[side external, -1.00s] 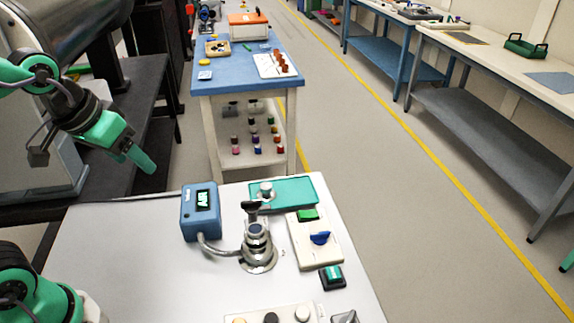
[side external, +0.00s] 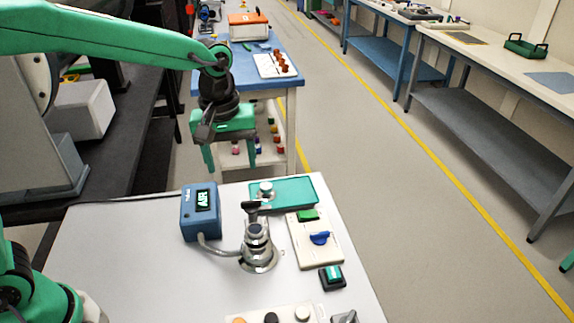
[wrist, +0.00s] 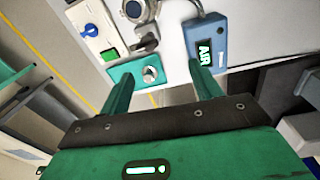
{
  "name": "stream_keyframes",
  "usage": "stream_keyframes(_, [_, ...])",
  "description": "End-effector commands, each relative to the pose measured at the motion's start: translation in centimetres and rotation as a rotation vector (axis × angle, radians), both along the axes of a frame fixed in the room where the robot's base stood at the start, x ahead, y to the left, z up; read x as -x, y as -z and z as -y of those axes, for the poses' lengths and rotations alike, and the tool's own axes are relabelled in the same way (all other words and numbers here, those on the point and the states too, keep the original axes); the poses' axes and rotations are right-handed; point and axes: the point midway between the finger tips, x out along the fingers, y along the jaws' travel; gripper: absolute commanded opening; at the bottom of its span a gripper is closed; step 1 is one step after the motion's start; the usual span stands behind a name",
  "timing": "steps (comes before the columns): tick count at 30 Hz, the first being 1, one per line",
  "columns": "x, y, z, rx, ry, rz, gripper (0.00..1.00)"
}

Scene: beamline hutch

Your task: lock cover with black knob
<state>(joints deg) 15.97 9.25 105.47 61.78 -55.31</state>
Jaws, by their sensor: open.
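The black knob (side external: 251,206) sits on top of a silver metal fitting (side external: 257,250) on the white table. A grey hose joins the fitting to a blue box with a lit display (side external: 201,211). In the wrist view the black knob (wrist: 146,43) is at top centre, and the blue box (wrist: 206,40) reads "AIR". My gripper (side external: 230,160) is open and empty, pointing down, behind and above the table's far edge. In the wrist view its fingers (wrist: 158,70) are apart, with the knob beyond them. I cannot tell whether the cover is locked.
A teal tray (side external: 300,188) with a silver knob (side external: 266,188) lies behind the fitting. To its right are a white panel with a blue knob (side external: 320,238) and a black-and-teal block (side external: 331,277). A panel with several knobs is in front. The table's left part is clear.

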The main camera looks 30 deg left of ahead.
Motion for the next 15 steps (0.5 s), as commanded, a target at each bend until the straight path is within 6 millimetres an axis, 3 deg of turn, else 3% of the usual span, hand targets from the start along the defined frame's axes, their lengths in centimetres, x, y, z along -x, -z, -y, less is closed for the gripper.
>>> stream_keyframes(6, [-1.6,2.1,2.0,-0.011,-0.078,-0.049,0.64])
stream_keyframes(15, [-2.0,2.6,2.4,-0.014,-0.1,-0.061,0.64])
